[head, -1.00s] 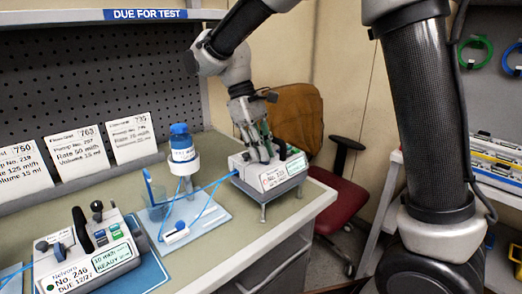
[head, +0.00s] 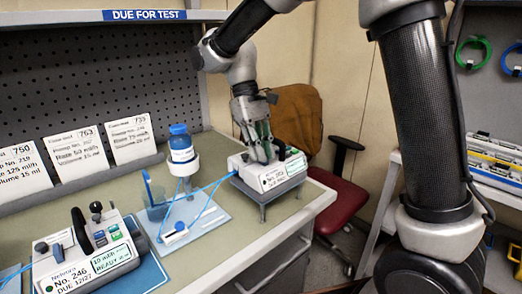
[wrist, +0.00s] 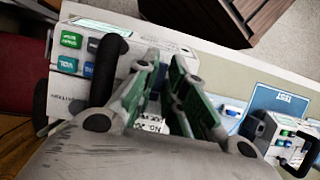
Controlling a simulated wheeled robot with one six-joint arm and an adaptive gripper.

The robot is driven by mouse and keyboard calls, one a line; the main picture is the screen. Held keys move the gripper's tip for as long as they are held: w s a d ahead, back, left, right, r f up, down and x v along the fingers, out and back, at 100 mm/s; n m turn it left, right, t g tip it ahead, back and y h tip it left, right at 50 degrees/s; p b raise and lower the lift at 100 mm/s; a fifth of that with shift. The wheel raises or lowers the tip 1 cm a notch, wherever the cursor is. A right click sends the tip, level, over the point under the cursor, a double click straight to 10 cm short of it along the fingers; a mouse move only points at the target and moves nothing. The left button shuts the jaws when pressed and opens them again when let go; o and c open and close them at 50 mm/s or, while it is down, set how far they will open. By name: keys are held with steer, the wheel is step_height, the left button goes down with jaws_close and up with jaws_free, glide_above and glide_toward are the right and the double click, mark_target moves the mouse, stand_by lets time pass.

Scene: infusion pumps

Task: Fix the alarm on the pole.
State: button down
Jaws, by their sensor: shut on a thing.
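A white infusion pump (head: 268,176) stands on a small grey stand (head: 264,201) at the right end of the bench, with coloured buttons on top and a label and green display in front. My gripper (head: 263,155) is on top of this pump, its fingers closed in around a small part that they mostly hide. In the wrist view, my gripper (wrist: 158,105) sits beside the pump's black curved handle (wrist: 108,68) and its buttons. A second pump, No. 246 (head: 88,258), stands on a blue mat at the front left with a green READY display.
A blue tube runs to the pump, past a white clamp (head: 176,232). Rate cards (head: 76,150) lean at the back. A red chair (head: 340,200) is beyond the bench.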

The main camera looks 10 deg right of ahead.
steer(key=c, duration=1.8)
jaws_free()
steer(key=v, duration=1.2)
